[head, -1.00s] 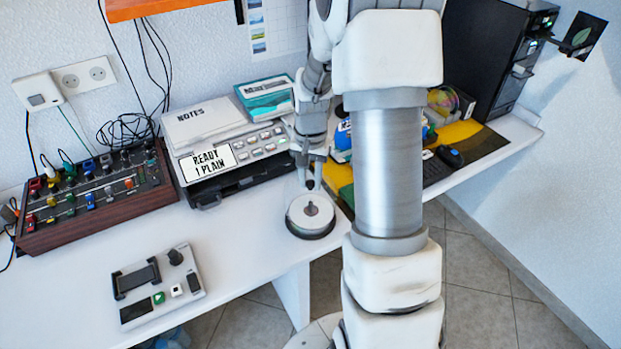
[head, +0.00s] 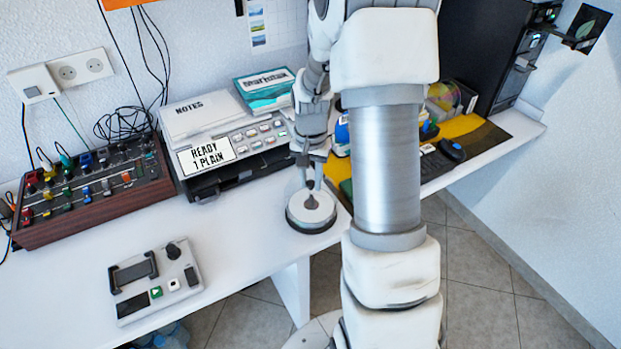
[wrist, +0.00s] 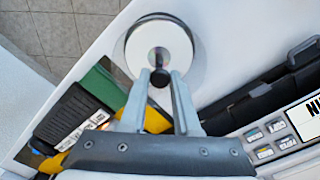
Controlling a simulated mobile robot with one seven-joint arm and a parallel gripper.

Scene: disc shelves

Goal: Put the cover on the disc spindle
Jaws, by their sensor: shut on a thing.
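The disc spindle (head: 297,216), with a dark round base and a white-topped disc stack, stands near the front edge of the white desk. It shows from above in the wrist view (wrist: 178,35). My gripper (head: 310,184) is just above it, pointing down. In the wrist view my gripper (wrist: 160,80) has its fingers closed around a black knob (wrist: 160,77), apparently that of the cover. The cover's clear body is hard to make out, and I cannot tell whether it is seated on the base.
A printer (head: 240,148) stands behind and left of the spindle. A mixer (head: 92,195) and a small control box (head: 155,283) are further left. A yellow and dark mat (head: 478,137) lies at right, near a black computer tower (head: 480,55). The desk between spindle and control box is clear.

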